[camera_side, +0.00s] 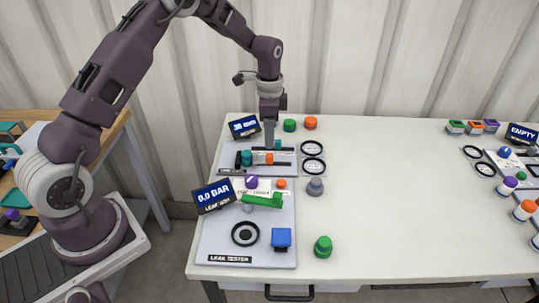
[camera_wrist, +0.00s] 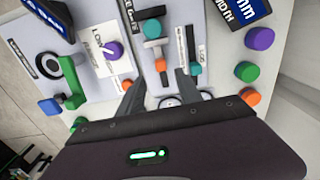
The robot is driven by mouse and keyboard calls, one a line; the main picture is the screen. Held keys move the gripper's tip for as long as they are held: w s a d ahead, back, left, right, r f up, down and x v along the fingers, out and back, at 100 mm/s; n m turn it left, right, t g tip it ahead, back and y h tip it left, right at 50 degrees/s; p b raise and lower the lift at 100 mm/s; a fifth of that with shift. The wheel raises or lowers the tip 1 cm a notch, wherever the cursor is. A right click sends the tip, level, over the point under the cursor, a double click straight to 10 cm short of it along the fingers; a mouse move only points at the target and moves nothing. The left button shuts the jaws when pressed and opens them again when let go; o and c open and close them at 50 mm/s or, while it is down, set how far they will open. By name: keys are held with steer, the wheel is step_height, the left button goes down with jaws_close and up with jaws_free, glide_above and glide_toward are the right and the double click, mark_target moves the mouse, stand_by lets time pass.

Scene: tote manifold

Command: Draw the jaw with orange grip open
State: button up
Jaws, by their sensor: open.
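The orange grip (camera_side: 269,158) sits on a small fixture on the grey board at the table's back left. In the wrist view the orange grip (camera_wrist: 160,65) is on a light grey jaw (camera_wrist: 155,44), with a teal grip (camera_wrist: 152,28) beyond it. My gripper (camera_side: 269,147) points down above this fixture. In the wrist view my open gripper (camera_wrist: 154,84) has one finger on each side of the orange grip's line, with nothing held. Whether the fingertips are at the grip's height I cannot tell.
In front is the leak tester with a green lever (camera_side: 263,200), purple knob (camera_side: 251,182) and blue block (camera_side: 281,237). Loose caps (camera_side: 310,122) stand behind. The table's middle is clear.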

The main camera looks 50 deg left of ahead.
mark_target(270, 155)
step_height(270, 155, down, 8)
steer(key=shift+w+a+f, duration=0.1)
steer(key=shift+f, duration=0.1)
jaws_close()
steer(key=shift+r, duration=0.1)
stand_by(1.3)
